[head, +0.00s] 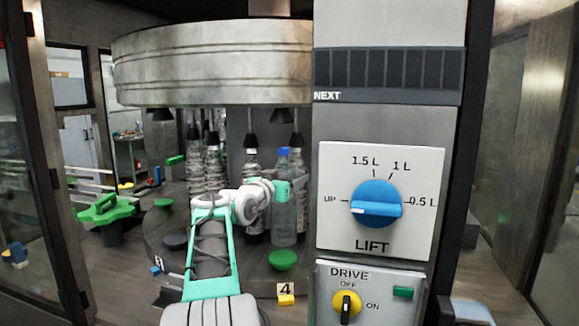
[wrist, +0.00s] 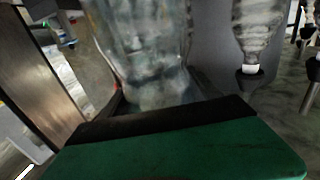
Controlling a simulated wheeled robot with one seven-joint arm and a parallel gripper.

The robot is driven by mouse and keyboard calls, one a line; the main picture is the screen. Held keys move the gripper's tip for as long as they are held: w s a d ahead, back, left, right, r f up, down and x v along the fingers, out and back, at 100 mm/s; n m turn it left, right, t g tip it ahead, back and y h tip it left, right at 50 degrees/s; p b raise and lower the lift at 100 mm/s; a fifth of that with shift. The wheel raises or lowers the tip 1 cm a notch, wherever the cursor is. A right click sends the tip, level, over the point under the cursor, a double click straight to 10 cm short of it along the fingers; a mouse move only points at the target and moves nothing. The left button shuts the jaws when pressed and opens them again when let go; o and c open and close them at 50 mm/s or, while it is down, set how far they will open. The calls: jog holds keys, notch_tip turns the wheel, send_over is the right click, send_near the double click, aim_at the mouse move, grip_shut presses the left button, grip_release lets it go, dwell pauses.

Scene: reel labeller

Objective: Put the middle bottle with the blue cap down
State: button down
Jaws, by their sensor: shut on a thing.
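A clear bottle with a blue cap (head: 284,152) stands upright in the head view, left of the control column. Its body also fills the upper middle of the wrist view (wrist: 145,50), where its cap is not visible. My gripper (head: 283,188) is shut on this bottle at its upper body. A green pad (head: 283,259) lies in front of and below the bottle's base. I cannot tell whether the base touches anything. A green part with a black edge (wrist: 180,145) spans the bottom of the wrist view, partly hiding the bottle.
Several clear bottles, including one with a white cap (head: 252,165), stand behind and left under black cones. A round metal drum (head: 210,62) hangs above.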

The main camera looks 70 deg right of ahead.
notch_tip(320, 180, down, 6)
jog(key=w+d+p, duration=0.1)
jog(key=d+p, duration=0.1)
jog(key=shift+w+d, duration=0.25)
jog(key=shift+f, duration=0.2)
jog(key=shift+f, duration=0.15)
jog(key=shift+c, duration=0.8)
grip_release()
jog(key=shift+f, duration=0.15)
